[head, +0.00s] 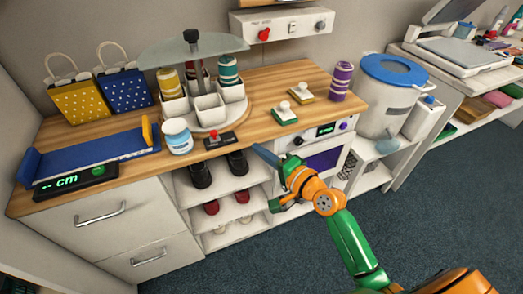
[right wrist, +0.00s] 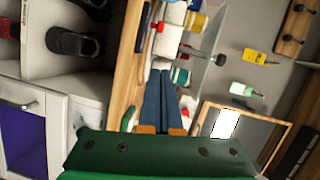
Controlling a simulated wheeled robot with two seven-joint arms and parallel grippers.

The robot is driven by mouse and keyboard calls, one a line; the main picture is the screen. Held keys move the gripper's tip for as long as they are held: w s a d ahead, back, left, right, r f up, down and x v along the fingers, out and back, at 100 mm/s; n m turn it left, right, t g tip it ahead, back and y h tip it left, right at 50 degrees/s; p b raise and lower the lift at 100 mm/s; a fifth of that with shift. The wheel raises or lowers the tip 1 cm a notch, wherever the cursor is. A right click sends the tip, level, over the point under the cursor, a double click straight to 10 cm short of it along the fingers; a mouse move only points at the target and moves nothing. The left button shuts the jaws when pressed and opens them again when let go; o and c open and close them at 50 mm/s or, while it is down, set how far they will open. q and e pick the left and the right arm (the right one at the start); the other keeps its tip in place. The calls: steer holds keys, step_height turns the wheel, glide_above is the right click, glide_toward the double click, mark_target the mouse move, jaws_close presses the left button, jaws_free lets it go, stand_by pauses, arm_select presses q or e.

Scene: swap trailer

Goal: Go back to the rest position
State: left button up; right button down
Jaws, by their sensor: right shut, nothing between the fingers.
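My right arm comes in from the lower right of the head view, green and orange. Its gripper (head: 262,154) has blue fingers that reach toward the front edge of the wooden counter (head: 130,166), near the red-buttoned device (head: 219,140). In the right wrist view the two blue fingers (right wrist: 161,88) lie together, shut, with nothing between them. My left gripper is in neither view.
The counter holds a carousel (head: 210,117) with cups and rolls, a white jar (head: 177,136), two stamps (head: 285,112), a purple roll (head: 341,80) and a blue tray (head: 90,155). Shoe shelves (head: 228,184) are below. A blue-lidded bin (head: 388,95) stands right. Dark floor is clear in front.

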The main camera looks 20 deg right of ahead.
steer(key=shift+w+a, duration=0.1)
steer(key=shift+a, duration=0.1)
steer(key=s+d+f+n+g+h, duration=0.1)
steer(key=s+f+n+g+h, duration=0.3)
steer(key=f, duration=0.9)
steer(key=s+d+f+n+g, duration=0.1)
steer(key=s+f+g, duration=0.35)
steer(key=f, duration=0.85)
steer(key=s+f+n+g, duration=0.3)
steer(key=s+f+n, duration=0.2)
steer(key=s, duration=1)
steer(key=s+f+n+g+h, duration=0.1)
steer(key=s+f+n+g, duration=0.2)
steer(key=s+f, duration=0.8)
steer(key=s+n, duration=0.2)
steer(key=s, duration=0.3)
steer(key=shift+s+d, duration=0.15)
steer(key=shift+d, duration=0.05)
